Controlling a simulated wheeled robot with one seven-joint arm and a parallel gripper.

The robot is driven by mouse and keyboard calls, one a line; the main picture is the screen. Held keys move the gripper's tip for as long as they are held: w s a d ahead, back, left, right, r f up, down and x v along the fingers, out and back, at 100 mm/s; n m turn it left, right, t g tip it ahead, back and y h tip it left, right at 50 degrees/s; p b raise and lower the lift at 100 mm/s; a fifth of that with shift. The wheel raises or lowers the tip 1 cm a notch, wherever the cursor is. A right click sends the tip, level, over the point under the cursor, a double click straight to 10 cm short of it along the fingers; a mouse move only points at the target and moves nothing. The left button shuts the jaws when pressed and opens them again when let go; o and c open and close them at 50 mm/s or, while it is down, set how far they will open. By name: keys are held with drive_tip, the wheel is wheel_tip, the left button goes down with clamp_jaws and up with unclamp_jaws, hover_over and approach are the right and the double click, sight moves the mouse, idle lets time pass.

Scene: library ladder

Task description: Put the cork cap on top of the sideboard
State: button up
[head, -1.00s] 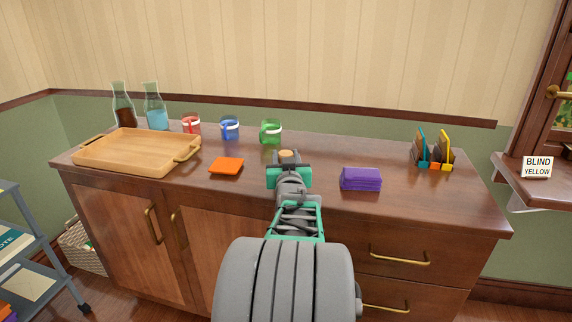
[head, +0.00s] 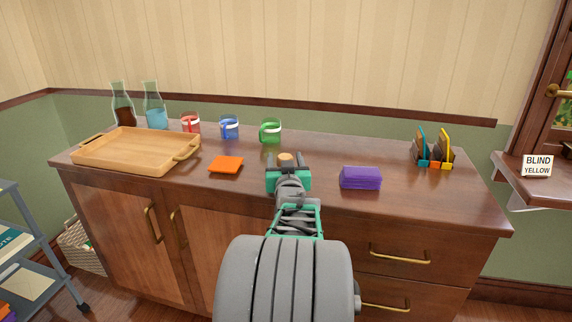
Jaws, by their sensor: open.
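The cork cap (head: 286,158) is a small tan round piece just beyond my gripper, over the middle of the sideboard top. It appears to sit on the dark wooden sideboard (head: 320,160), but its underside is hidden by my gripper. My gripper (head: 287,163), with green and dark parts, is open, with its fingers spread on either side of the cork cap. I cannot tell whether a finger still touches it.
An orange pad (head: 226,165) lies left of my gripper and a purple block (head: 361,178) right. A wooden tray (head: 135,167), two bottles (head: 156,117), red, blue and green mugs (head: 270,131) stand left and behind. A letter rack (head: 433,150) stands right.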

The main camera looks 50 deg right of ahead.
drive_tip(key=p+v, duration=0.1)
drive_tip(key=v, duration=1)
drive_tip(key=shift+r, duration=0.15)
drive_tip(key=shift+s+a, duration=0.35)
drive_tip(key=shift+a, duration=0.05)
